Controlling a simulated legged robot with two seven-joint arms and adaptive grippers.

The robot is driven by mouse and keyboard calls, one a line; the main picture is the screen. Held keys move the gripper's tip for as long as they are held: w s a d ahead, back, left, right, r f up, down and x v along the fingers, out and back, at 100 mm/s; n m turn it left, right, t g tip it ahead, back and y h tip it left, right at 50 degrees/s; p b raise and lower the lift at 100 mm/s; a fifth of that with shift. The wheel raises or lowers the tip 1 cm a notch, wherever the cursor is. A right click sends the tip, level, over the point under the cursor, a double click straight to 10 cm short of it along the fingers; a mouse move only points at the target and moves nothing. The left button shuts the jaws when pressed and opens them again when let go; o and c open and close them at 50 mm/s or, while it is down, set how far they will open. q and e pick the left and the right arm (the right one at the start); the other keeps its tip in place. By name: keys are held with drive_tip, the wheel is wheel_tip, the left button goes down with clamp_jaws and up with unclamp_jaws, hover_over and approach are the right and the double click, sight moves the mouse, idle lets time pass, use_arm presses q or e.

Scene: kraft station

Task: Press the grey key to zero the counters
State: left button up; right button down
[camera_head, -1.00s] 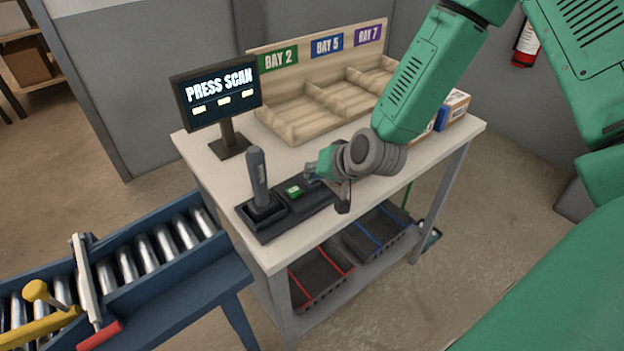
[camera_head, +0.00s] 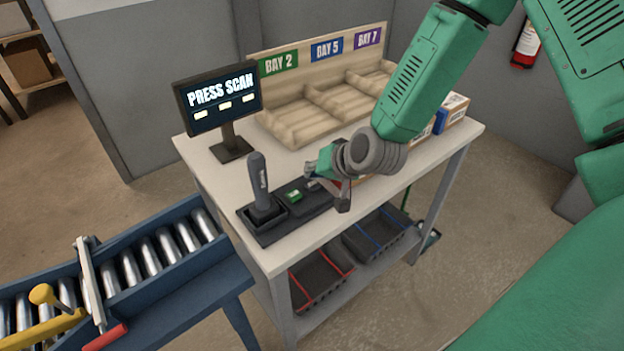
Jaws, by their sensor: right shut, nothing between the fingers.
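The black key panel (camera_head: 272,229) lies along the front left of the white table. A green key (camera_head: 294,195) sits on it, and a small grey key (camera_head: 313,186) shows to the right of the green one, partly hidden by my gripper. My right gripper (camera_head: 316,170) is shut and empty. It is just above and beside the grey key; I cannot tell whether it touches it. The screen (camera_head: 219,97) reads "PRESS SCAN" above three pale boxes. My left gripper is out of view.
A joystick-like handle (camera_head: 259,187) stands at the panel's left. Wooden bay trays (camera_head: 290,127) labelled Bay 2, Bay 5 and Bay 7 stand behind, with boxes (camera_head: 455,107) at the right. A roller conveyor (camera_head: 168,285) is at lower left. Black bins (camera_head: 317,283) sit on the lower shelf.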

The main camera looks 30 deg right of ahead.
sight(313, 184)
wheel_tip(313, 184, up, 5)
drive_tip(key=p, duration=0.4)
idle(0.3)
drive_tip(key=shift+f, duration=0.1)
idle(0.6)
